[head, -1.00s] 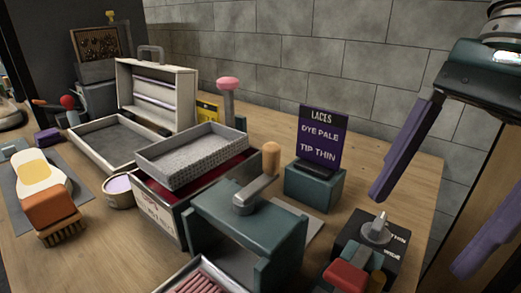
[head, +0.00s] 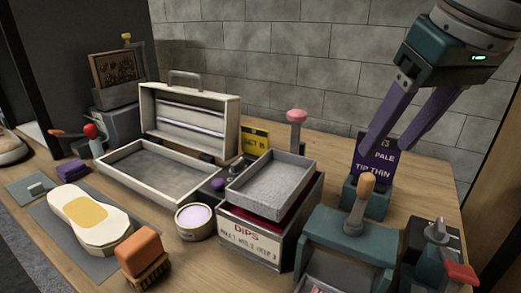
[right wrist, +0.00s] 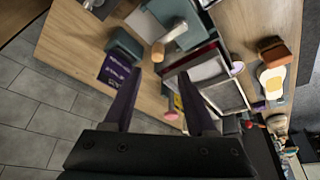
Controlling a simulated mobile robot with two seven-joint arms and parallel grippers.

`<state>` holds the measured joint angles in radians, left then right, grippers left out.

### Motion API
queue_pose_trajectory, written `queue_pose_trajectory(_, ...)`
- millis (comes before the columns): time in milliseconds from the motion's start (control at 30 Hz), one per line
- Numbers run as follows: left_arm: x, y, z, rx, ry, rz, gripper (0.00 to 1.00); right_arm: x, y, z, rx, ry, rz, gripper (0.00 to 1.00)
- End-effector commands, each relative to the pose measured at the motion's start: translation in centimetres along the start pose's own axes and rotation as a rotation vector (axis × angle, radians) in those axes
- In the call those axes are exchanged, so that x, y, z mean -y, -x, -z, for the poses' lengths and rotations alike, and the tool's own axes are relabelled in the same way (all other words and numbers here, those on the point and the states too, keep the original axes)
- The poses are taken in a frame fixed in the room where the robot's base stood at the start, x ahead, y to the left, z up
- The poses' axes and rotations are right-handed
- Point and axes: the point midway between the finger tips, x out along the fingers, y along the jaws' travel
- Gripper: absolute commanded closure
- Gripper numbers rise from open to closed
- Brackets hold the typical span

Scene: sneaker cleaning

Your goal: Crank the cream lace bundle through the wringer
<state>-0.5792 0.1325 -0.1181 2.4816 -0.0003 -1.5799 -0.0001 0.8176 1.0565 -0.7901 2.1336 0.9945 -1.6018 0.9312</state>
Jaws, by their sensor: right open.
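The teal wringer (head: 325,242) stands at the front right of the table. Its crank arm (head: 357,212) rises from the top to a wooden knob (head: 367,184). The crank also shows in the right wrist view, with its knob (right wrist: 158,52) just beyond my fingertips. My right gripper (head: 388,148) is open and empty, its purple fingers pointing down, behind and above the crank knob and in front of the laces sign. It also shows in the right wrist view (right wrist: 160,73). I cannot make out the cream lace bundle. My left gripper is out of view.
The laces sign (head: 374,165) stands behind the wringer. A switch box with a red lever (head: 460,273) is to its right. The dips box (head: 250,242), with a grey tray (head: 270,187) on top, is to its left. An open case (head: 190,120) stands further left.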

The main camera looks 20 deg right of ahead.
Motion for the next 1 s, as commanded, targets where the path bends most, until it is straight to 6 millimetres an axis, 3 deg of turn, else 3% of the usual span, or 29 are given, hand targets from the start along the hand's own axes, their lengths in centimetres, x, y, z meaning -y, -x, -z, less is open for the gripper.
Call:
queue_pose_trajectory(200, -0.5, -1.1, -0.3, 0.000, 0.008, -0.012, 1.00, 0.1, -4.5, -0.3, 0.007, -0.002, 0.001, 0.43)
queue_pose_trajectory(433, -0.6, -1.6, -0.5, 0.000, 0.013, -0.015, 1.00, 0.1, -7.9, -0.2, 0.005, -0.004, 0.001, 0.43)
queue_pose_trajectory(833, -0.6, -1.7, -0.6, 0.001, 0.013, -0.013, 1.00, 0.1, -8.8, -0.2, 0.004, -0.003, 0.002, 0.43)
queue_pose_trajectory(1000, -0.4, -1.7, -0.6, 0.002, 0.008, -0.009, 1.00, 0.1, -8.8, -0.2, 0.004, -0.003, 0.002, 0.62)
